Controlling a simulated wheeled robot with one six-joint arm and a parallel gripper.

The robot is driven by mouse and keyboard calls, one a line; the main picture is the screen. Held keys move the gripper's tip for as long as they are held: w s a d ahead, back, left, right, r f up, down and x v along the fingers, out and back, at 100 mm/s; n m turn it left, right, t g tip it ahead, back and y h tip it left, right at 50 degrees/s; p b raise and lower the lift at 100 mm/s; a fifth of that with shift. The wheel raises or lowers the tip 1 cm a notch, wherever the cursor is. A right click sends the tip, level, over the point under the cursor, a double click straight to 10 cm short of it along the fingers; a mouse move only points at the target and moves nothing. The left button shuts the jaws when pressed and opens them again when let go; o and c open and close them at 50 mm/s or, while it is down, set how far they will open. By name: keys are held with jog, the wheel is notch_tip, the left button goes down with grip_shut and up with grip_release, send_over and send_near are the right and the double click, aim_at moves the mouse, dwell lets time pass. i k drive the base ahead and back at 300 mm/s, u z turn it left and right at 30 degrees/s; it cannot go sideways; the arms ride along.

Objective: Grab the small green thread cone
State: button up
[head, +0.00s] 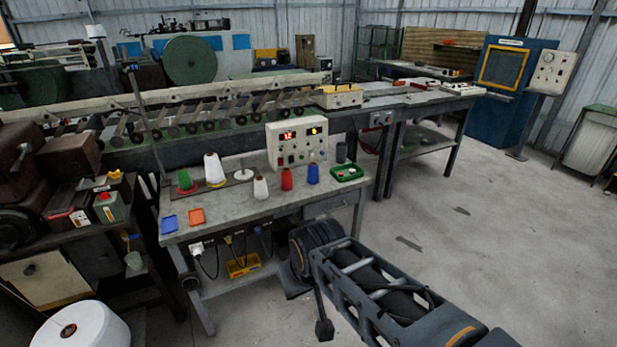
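A small green thread cone (184,180) stands upright at the left end of the grey workbench (225,222), on a reddish base. A larger white cone (214,169) on a yellow base stands just right of it. My arm reaches in from the lower right, in front of the bench and to the right of the cone. Nothing covers the green cone.
A small white cone (260,188), a red cone (287,179) and a blue cone (313,174) stand further right. The floor at right is open.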

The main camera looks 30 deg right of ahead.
aim_at(185, 183)
jog(key=u, duration=0.1)
jog(key=i, duration=1.9)
jog(key=u, duration=2.3)
